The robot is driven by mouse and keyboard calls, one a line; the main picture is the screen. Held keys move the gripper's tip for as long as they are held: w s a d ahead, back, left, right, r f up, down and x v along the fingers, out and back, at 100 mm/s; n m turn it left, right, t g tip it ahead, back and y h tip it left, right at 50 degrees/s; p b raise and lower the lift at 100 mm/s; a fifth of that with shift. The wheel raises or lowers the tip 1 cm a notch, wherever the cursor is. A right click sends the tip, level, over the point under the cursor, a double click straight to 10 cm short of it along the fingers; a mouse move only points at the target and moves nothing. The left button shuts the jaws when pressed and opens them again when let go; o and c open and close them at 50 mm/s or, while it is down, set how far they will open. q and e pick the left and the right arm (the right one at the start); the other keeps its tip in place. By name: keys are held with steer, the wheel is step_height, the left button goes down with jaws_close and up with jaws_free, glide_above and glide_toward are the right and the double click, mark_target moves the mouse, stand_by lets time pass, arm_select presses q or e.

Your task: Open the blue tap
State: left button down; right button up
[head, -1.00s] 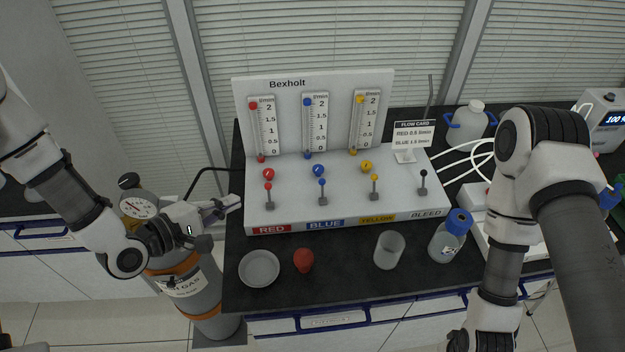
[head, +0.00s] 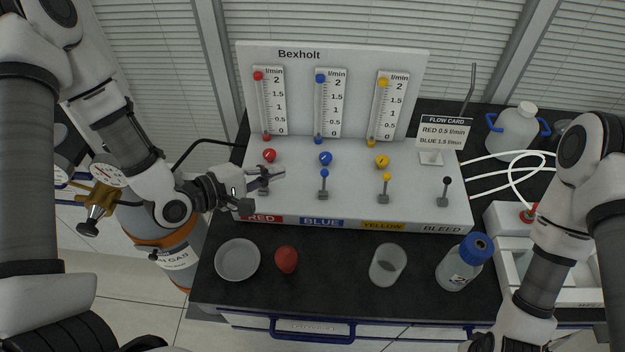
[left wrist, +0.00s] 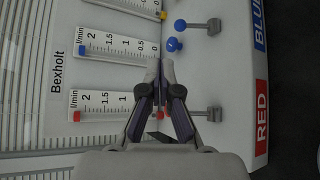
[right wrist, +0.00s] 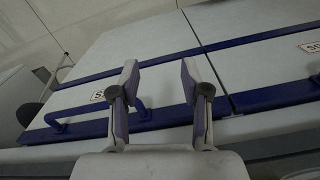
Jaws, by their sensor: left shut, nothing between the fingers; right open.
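The white Bexholt panel (head: 290,208) stands on the bench. Its BLUE column has a small upright lever with a blue ball top (head: 324,174) on a grey base, and a round blue knob (head: 325,158) behind it. Both also show in the left wrist view, the lever's blue ball (left wrist: 180,25) and the blue knob (left wrist: 173,44). My left gripper (head: 282,173) is shut and empty over the red column, left of the blue lever and apart from it. The red lever is largely hidden by it. My right gripper (right wrist: 159,75) is open and empty, facing the drawer fronts.
Red and yellow knobs and levers flank the blue ones; a black-topped bleed lever (head: 445,192) is at right. In front stand a grey dish (head: 238,260), a red object (head: 286,260), a clear beaker (head: 387,266) and a blue-capped bottle (head: 462,264). A flow card (head: 444,132) reads blue 1.5 l/min.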

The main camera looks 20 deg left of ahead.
mark_target(324, 182)
arm_select(q)
steer(key=f, duration=0.1)
steer(key=f+b, duration=0.2)
steer(key=f, duration=0.1)
steer(key=shift+w+d, duration=0.25)
steer(key=shift+w, duration=0.1)
steer(key=shift+w+d+f, duration=0.1)
steer(key=shift+s+r, duration=0.25)
steer(key=p+x, duration=0.1)
steer(key=x, duration=0.9)
steer(key=shift+f+p, duration=0.1)
steer(key=shift+p, duration=0.3)
arm_select(e)
steer(key=shift+w+d+f, duration=0.1)
steer(key=shift+w+f, duration=0.05)
steer(key=shift+f, duration=0.4)
steer(key=shift+w+d+f, duration=0.1)
steer(key=shift+f, duration=0.4)
arm_select(q)
steer(key=shift+w+f, duration=0.1)
steer(key=shift+w, duration=0.05)
arm_select(e)
steer(key=shift+s+f, duration=0.1)
